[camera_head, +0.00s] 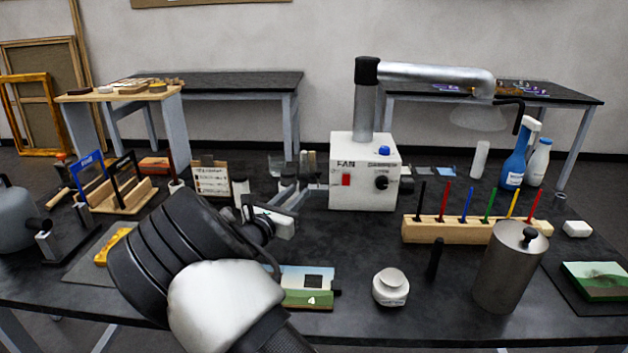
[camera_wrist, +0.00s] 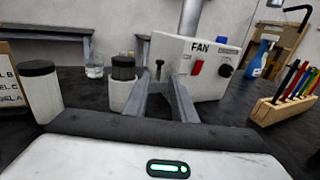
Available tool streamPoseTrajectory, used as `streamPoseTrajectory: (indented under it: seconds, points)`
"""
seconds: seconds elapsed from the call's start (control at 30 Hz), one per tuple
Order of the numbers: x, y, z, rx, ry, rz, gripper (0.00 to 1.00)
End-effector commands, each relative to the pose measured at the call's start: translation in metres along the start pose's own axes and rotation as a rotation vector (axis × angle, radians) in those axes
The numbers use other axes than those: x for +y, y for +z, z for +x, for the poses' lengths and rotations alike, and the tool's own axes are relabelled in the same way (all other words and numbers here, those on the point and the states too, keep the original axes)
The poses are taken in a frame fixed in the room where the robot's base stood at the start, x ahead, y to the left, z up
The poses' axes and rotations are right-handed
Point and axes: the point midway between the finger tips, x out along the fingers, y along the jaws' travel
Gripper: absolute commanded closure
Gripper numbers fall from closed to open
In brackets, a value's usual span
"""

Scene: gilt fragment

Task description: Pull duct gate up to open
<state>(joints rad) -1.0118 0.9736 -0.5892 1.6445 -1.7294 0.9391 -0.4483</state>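A white fan box (camera_head: 362,172) stands on the dark bench, with a red switch, a blue button and a black knob (camera_head: 381,183) beside the damper label. A silver duct (camera_head: 430,73) rises from it through a black collar (camera_head: 367,70) and runs right to a clear hood (camera_head: 478,117). A black hooked handle (camera_head: 509,102) shows beside the hood. No part is clearly marked as the duct gate. My gripper (camera_head: 296,199) is left of the box, empty, its fingers apart. In the wrist view the fingers (camera_wrist: 163,82) point toward the box (camera_wrist: 203,68).
A wooden rack of coloured tools (camera_head: 472,229), a steel canister (camera_head: 510,267), a white jar (camera_head: 391,288) and spray bottles (camera_head: 517,160) stand on the right. Dark-lidded jars (camera_wrist: 38,91) stand left of my fingers in the wrist view. A small painting (camera_head: 307,285) lies in front.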

Motion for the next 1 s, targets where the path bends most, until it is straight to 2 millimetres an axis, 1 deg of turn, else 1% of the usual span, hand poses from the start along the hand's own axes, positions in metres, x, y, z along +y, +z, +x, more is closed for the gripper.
streamPoseTrajectory:
  seconds: [0.03,0.3,0.4,0.5,0.6,0.7,0.93,0.97,1.0]
  points:
    - [-0.001,-0.002,0.013,-0.001,-0.003,0.001,0.76]
    - [-0.001,-0.002,0.070,0.000,-0.003,0.002,0.76]
    - [-0.001,-0.001,0.086,0.000,-0.002,0.003,0.76]
    - [-0.001,-0.001,0.099,0.001,-0.002,0.003,0.76]
    - [-0.001,-0.001,0.106,0.001,-0.002,0.003,0.76]
    - [-0.001,-0.001,0.110,0.002,-0.001,0.002,0.76]
    - [0.000,-0.001,0.110,0.002,-0.001,0.002,0.76]
    - [0.000,-0.001,0.110,0.002,-0.001,0.002,0.78]
    - [0.000,-0.001,0.110,0.002,-0.001,0.002,0.84]
